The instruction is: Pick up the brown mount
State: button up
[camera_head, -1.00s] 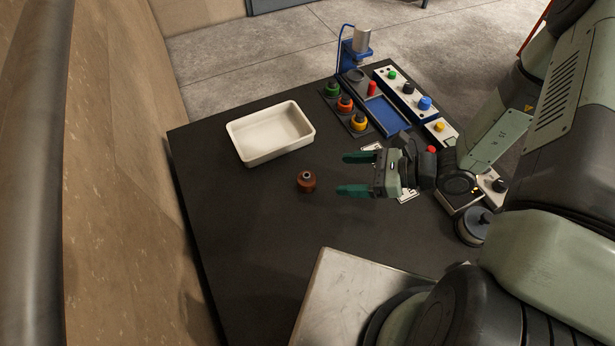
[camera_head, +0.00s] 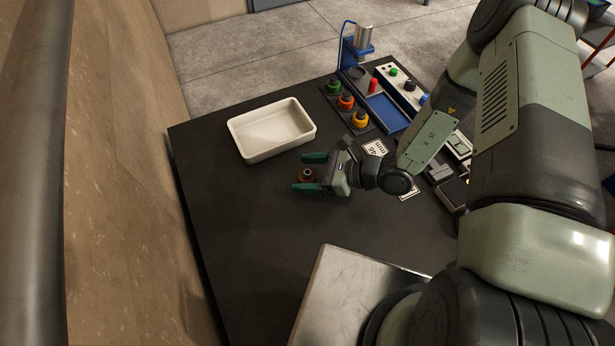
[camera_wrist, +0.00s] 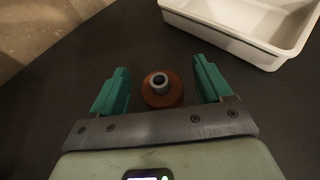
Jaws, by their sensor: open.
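The brown mount (camera_head: 307,175) is a small round piece with a grey, dark-centred top, standing upright on the black table (camera_head: 235,225). In the wrist view the brown mount (camera_wrist: 161,92) sits between the two green fingers, with a gap on either side. My gripper (camera_head: 309,173) is open and low over the table, its fingers reaching left on both sides of the mount. My gripper also shows in the wrist view (camera_wrist: 162,88). In the head view the mount is partly hidden by the gripper.
An empty white tray (camera_head: 235,137) stands behind the mount. At the back right are green, orange and yellow pieces in a dark holder (camera_head: 362,130), and a blue-framed press (camera_head: 357,50). A metal plate (camera_head: 335,290) lies in front. The table's left side is clear.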

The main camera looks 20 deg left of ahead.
jog(key=c, duration=1.1)
jog(key=shift+c, duration=0.2)
